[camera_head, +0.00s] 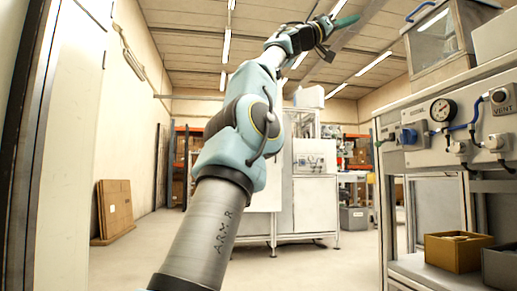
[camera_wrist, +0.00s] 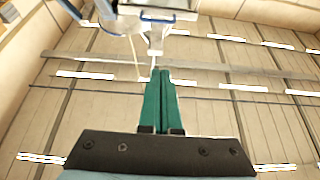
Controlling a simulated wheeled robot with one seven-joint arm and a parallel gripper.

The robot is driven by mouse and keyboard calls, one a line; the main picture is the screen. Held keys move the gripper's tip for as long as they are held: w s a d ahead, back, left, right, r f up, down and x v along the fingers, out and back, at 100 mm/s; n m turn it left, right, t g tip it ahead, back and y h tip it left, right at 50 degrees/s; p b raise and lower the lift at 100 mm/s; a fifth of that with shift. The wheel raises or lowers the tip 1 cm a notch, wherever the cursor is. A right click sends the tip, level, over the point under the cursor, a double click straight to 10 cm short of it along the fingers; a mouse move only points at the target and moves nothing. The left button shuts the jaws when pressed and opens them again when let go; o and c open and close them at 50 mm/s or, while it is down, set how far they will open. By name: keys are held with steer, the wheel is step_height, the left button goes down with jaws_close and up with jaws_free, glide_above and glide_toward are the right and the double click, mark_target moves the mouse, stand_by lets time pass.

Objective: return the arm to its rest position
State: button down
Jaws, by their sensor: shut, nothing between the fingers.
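My arm rises from the bottom of the head view and stretches up and away, toward the ceiling. My gripper (camera_head: 345,21) is at its far end, high near the top of the picture, with green fingers. In the wrist view my gripper (camera_wrist: 163,72) shows its two green fingers lying side by side, shut, with nothing between them. Behind the fingers is the ceiling with its strip lights. The gripper touches nothing that I can see.
A workbench with a pressure gauge (camera_head: 442,110), a yellow bin (camera_head: 457,251) and a clear box (camera_head: 438,42) on top stands at the right. A white cabinet (camera_head: 309,203) is behind my arm. Cardboard (camera_head: 115,208) leans on the left wall.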

steer(key=w+d+f+n+t+y+p, duration=0.1)
steer(key=w+d+f+n+y+p, duration=0.3)
steer(key=f, duration=0.3)
steer(key=w+d+f+n+t+y+p, duration=0.1)
steer(key=w+d+f+t+y+p, duration=0.15)
steer(key=w+f, duration=0.4)
steer(key=w+a+f+n+y+p, duration=0.1)
steer(key=a+f+n+y+p, duration=0.2)
steer(key=f, duration=0.7)
steer(key=w+a+f+n+y+p, duration=0.1)
steer(key=a+f+y+p, duration=0.3)
steer(key=f, duration=0.6)
steer(key=s+a+f+n+g+y+p, duration=0.1)
steer(key=s+a+f+n+y+p, duration=0.2)
steer(key=a+f, duration=0.55)
steer(key=s+a+f+g+y+p, duration=0.25)
steer(key=s+a+f, duration=0.25)
steer(key=a+f, duration=0.3)
steer(key=s+a+f+n+g+y+p, duration=0.15)
steer(key=s+a+f, duration=0.25)
steer(key=s+a, duration=0.45)
steer(key=s+a+f+n+g+y+p, duration=0.1)
steer(key=s+a+f+y+p, duration=0.2)
steer(key=s+a+f, duration=0.5)
steer(key=s+r+p, duration=0.3)
steer(key=r+p, duration=3.4)
steer(key=r, duration=0.3)
steer(key=shift+d+r+p, duration=0.15)
steer(key=shift+r+p, duration=0.2)
